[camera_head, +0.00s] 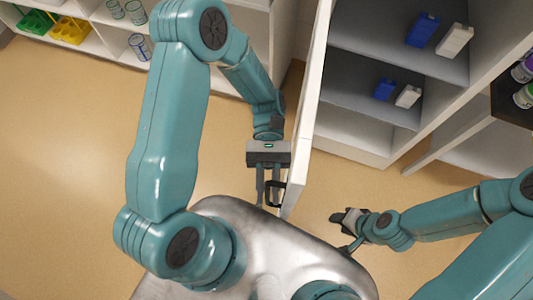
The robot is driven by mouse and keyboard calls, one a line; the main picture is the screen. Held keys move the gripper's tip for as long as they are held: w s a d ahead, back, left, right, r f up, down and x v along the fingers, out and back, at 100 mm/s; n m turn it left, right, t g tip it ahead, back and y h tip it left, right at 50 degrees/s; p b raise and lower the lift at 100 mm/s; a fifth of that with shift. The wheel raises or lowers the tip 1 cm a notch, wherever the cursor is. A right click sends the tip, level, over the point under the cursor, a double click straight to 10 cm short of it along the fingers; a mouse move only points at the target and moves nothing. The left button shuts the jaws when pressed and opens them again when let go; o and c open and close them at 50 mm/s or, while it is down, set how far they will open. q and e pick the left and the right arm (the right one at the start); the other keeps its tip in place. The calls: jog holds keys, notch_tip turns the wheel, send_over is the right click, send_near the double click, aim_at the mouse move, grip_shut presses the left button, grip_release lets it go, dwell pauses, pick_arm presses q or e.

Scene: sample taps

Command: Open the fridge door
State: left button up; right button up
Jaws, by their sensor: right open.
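The fridge door (307,113) is a white panel seen nearly edge-on in the head view. It stands swung open, away from the white fridge cabinet (352,150), and the grey shelves inside show. A dark handle (281,188) is on the door's left face near its lower end. My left gripper (267,196) is at this handle, its two fingers pointing down the picture. The fingers and handle overlap, so I cannot tell whether they grip it. My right gripper (342,221) is open and empty, to the right of the door's lower end, apart from it.
Blue and white cartons (422,30) stand on the fridge shelves. A dark shelf with jars (524,95) is at the right edge. White shelving with cups and yellow and green bins (70,30) is at the upper left. The tan floor at left is clear.

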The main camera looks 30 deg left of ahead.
pick_arm(q)
jog(key=b+v, duration=0.2)
jog(key=v, duration=1)
jog(key=shift+b, duration=0.3)
jog(key=s+d+f+m+t+y, duration=0.1)
jog(key=s+f+t+y, duration=0.1)
jog(key=f+t, duration=0.6)
jog(key=s+d+f+m+t+y, duration=0.1)
jog(key=f+t, duration=0.7)
jog(key=f, duration=0.8)
jog(key=shift+s+d+f+m+y, duration=0.25)
jog(key=shift+s+m+y, duration=0.35)
jog(key=shift+s+m, duration=0.25)
